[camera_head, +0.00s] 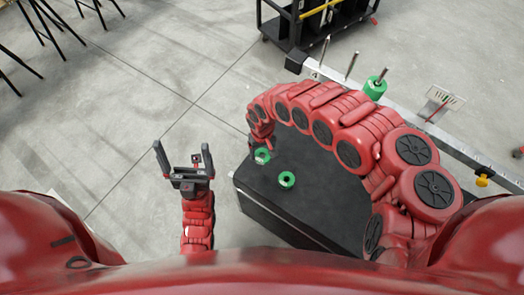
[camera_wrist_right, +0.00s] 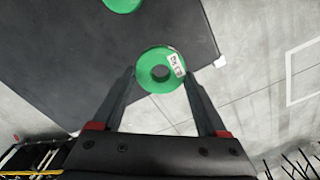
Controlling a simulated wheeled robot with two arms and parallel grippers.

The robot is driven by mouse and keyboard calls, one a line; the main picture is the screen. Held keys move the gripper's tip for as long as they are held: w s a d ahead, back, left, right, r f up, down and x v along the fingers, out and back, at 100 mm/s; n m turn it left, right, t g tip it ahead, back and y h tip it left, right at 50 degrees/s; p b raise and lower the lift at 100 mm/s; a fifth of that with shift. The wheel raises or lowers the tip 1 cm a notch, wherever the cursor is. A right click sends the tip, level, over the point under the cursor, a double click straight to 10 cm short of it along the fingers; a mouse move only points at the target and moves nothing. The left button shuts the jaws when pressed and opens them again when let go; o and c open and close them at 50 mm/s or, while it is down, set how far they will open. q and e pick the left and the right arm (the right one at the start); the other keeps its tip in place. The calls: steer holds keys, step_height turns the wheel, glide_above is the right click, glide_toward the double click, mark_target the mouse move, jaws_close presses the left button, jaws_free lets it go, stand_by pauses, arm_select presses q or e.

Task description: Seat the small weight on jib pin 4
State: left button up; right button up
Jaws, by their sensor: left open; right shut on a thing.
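A small green weight with a centre hole and white label (camera_wrist_right: 175,66) is between the fingers of my right gripper (camera_wrist_right: 158,75), which is shut on it. In the head view this weight (camera_head: 262,156) is at the far left edge of the black case; its height above the case is unclear, and my red arm partly hides the gripper. The jib is a pale beam (camera_head: 405,114) with upright pins. The pin (camera_head: 325,48) near the "4" mark at its far end is bare. My left gripper (camera_head: 183,160) is open and empty, left of the case.
Another green weight (camera_head: 287,180) lies on the black case top (camera_head: 305,155). A bigger green weight (camera_head: 374,88) sits on a jib pin, with a bare pin (camera_head: 352,65) beyond it. A black cart (camera_head: 310,22) stands behind.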

step_height(320, 180, up, 6)
steer(key=p, duration=0.5)
steer(key=shift+r, duration=0.1)
stand_by(0.4)
